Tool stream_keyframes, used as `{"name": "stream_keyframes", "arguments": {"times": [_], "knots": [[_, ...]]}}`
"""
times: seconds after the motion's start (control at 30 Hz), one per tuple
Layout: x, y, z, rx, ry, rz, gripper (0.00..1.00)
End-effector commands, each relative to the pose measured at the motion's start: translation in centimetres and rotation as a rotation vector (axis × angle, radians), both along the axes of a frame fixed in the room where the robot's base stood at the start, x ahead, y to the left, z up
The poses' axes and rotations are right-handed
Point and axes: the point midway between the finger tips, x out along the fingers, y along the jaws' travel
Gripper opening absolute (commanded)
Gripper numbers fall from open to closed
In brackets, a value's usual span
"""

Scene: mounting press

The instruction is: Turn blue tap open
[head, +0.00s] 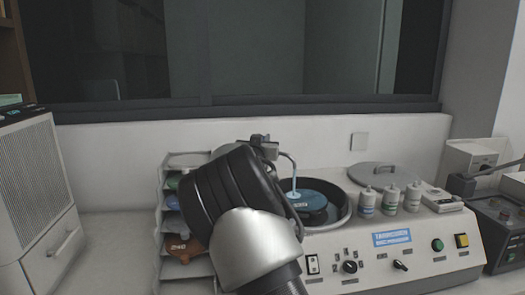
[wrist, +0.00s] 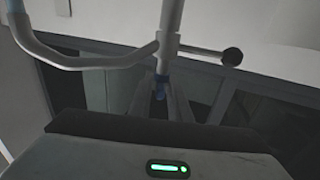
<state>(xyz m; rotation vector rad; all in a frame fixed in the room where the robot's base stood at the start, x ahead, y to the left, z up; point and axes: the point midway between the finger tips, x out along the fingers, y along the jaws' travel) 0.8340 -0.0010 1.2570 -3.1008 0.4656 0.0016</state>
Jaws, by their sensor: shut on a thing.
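The blue tap (wrist: 161,88) is a small blue piece at the metal pipe, seen in the wrist view between my fingertips. My gripper (wrist: 161,97) is shut on it, and the fingers hide most of it. In the head view my gripper (head: 264,147) is at the pipe behind the press, and my arm hides the tap. The curved spout (head: 291,160) reaches over a round bowl with a blue disc (head: 306,200). A pale blue streak (head: 294,181), like water, runs from the spout down to the disc.
A lever with a black knob (wrist: 232,57) sticks out from the pipe near my fingers. White bottles (head: 390,198) stand on the press to the right of the bowl. A rack of coloured discs (head: 177,247) is left of my arm. The wall is close behind.

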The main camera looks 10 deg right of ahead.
Motion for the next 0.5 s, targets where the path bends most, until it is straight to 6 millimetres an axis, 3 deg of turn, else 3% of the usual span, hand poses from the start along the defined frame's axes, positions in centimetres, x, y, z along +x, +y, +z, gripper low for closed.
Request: {"name": "stream_keyframes", "arguments": {"times": [0.03, 0.5], "knots": [[0.02, -0.04, -0.81, 0.002, -0.007, 0.018, 0.0], [0.12, -0.13, -1.52, 0.006, 0.004, 0.192, 0.0]]}}
